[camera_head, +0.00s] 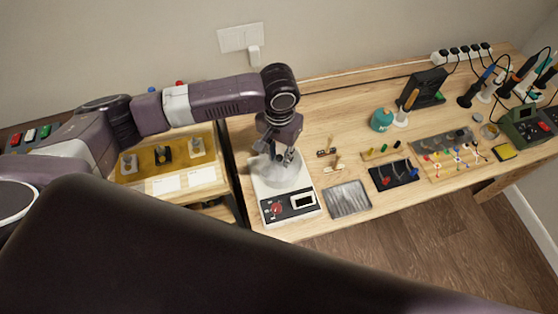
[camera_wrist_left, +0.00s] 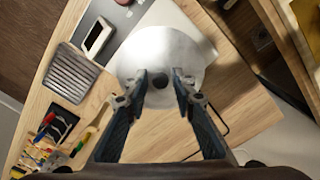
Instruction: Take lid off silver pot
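The silver pot (camera_head: 268,176) stands on a white hot plate (camera_head: 268,216) with a red knob and a display. In the left wrist view its round silver lid (camera_wrist_left: 160,48) is seen from above, with a small dark knob (camera_wrist_left: 159,81) near the middle. My left gripper (camera_head: 281,158) is above the pot, pointing down, and partly hides it. In the left wrist view its two fingers (camera_wrist_left: 161,84) are apart, one on each side of the lid knob. I cannot tell whether they touch it. My right gripper is not in view.
To the right of the hot plate lie a ridged metal plate (camera_head: 347,199), small brushes (camera_head: 333,166) and a dark mat (camera_head: 393,175) with tools. A teal bottle (camera_head: 381,120) stands farther back.

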